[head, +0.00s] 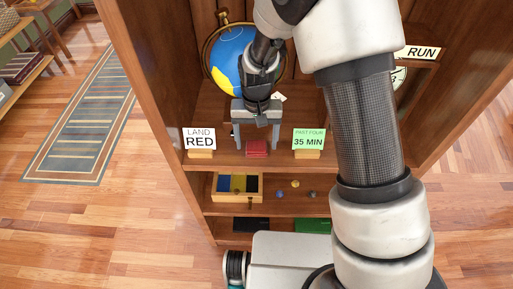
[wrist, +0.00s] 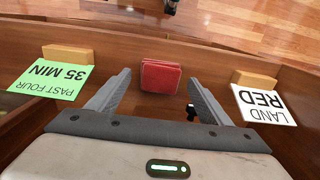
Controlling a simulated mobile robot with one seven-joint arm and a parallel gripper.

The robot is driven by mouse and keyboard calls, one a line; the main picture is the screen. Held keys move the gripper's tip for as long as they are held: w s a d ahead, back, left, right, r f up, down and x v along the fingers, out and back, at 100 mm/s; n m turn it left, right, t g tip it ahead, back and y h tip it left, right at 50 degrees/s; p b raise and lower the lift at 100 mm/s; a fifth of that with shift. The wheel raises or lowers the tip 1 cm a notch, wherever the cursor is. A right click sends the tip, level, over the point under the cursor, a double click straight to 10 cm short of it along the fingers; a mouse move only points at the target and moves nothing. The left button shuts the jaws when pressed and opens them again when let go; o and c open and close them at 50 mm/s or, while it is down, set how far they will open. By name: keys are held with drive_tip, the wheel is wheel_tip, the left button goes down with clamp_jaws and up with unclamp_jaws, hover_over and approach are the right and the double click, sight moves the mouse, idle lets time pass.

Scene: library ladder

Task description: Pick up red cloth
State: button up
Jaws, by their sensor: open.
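The red cloth (head: 257,148) is a small folded stack near the front edge of a wooden shelf, between two signs. In the wrist view the red cloth (wrist: 160,77) lies ahead of my fingertips, roughly centred between them. My gripper (head: 256,148) is open and points down at the cloth in the head view. In the wrist view both fingers of my gripper (wrist: 158,82) are spread wide with nothing between them but the view of the cloth. I cannot tell whether either finger touches it.
A "LAND RED" card (head: 200,139) stands left and a green "35 MIN" card (head: 308,139) right on the same shelf. A globe (head: 230,60) stands behind. Below are a divided wooden box (head: 237,187) and small balls (head: 295,184). Cabinet side walls flank the shelf.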

sight(257, 145)
drive_tip(key=shift+f, duration=0.3)
drive_tip(key=c, duration=1.1)
drive_tip(key=shift+c, duration=0.2)
wheel_tip(257, 145, up, 18)
drive_tip(key=shift+p, duration=0.45)
